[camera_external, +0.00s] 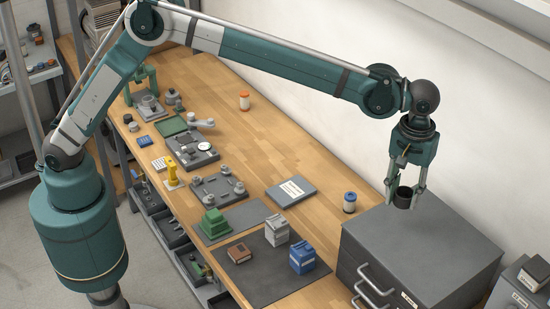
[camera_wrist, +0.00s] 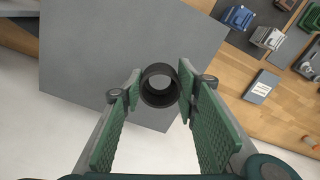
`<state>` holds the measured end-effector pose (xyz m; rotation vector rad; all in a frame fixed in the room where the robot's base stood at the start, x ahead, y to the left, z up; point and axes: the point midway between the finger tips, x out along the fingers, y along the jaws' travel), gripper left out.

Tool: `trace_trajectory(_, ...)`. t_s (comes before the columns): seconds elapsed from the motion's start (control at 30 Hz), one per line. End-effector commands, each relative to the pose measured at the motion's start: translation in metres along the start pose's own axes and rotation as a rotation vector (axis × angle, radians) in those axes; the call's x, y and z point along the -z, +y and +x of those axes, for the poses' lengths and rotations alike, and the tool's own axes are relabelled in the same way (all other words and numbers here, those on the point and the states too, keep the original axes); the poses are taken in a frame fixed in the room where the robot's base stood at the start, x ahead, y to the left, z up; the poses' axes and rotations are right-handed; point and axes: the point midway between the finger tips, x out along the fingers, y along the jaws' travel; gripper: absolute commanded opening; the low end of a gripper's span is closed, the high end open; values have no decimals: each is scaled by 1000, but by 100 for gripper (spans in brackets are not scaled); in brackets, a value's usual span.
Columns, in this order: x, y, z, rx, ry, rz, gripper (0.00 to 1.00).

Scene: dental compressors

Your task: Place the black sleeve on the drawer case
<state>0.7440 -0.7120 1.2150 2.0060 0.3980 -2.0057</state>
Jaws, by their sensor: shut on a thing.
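The black sleeve (camera_external: 404,197) is a short, dark, hollow ring held between the fingers of my gripper (camera_external: 405,190). In the wrist view the sleeve (camera_wrist: 160,86) shows its round opening, with a green finger pad on each side of my gripper (camera_wrist: 160,92). The grey drawer case (camera_external: 425,230) stands at the right end of the bench, with handles on its front. The sleeve is over the case's flat top, and the top (camera_wrist: 110,50) shows behind it in the wrist view. I cannot tell exactly how high the sleeve is above the top.
The case top is otherwise bare. A grey booklet (camera_external: 290,191) lies on the bench. Another grey unit (camera_external: 525,285) stands at the far right.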

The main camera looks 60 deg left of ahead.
Motion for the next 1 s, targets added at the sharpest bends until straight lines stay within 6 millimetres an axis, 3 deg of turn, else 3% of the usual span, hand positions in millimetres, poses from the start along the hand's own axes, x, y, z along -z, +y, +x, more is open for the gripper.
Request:
trace_trajectory(0.4, 0, 0, 50, 0, 0, 0, 18)
trace_trajectory(0.83, 0, 0, 55, 0, 0, 0, 18)
trace_trajectory(1.0, 0, 0, 68, 0, 0, 0, 18)
